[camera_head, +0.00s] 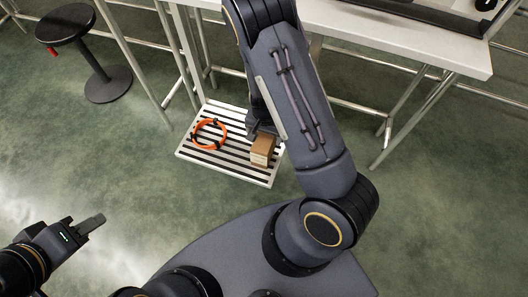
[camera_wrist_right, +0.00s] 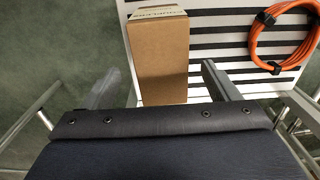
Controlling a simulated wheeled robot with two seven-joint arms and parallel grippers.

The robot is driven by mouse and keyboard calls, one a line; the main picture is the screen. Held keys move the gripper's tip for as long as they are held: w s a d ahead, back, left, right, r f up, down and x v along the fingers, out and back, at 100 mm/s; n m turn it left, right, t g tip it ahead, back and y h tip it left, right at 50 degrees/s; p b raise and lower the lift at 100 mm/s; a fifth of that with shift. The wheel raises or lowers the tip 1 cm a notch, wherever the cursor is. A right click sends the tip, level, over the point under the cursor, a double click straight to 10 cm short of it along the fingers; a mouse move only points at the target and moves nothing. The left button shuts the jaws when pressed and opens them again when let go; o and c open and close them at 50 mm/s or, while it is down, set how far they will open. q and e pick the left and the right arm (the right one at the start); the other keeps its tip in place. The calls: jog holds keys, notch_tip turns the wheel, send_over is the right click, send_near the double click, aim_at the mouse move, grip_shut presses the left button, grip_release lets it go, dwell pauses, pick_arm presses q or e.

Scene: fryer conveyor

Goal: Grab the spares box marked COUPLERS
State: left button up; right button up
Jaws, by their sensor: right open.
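The brown cardboard spares box (camera_head: 262,151) stands on a white slatted rack. In the right wrist view the box (camera_wrist_right: 161,65) has a pale label on its top edge that seems to read COUPLERS, seen upside down. My right gripper (camera_head: 262,130) reaches down at the box and is partly hidden by my arm in the head view. In the right wrist view its two fingers (camera_wrist_right: 162,75) are spread, one on each side of the box, with a gap on both sides. My left gripper (camera_head: 92,224) is far from the box at lower left, and its jaw opening is unclear.
An orange cable coil (camera_head: 209,133) lies on the slatted rack (camera_head: 224,169), left of the box; it also shows in the wrist view (camera_wrist_right: 262,40). A white table (camera_head: 400,36) with metal legs stands behind. A black stool (camera_head: 66,24) is at upper left. The green floor is otherwise open.

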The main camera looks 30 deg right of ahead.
jog(key=f+b, duration=0.2)
jog(key=f, duration=0.2)
jog(key=f+b, duration=0.2)
jog(key=f, duration=0.2)
jog(key=shift+w, duration=0.2)
jog(key=shift+r, duration=0.15)
jog(key=c, duration=1.4)
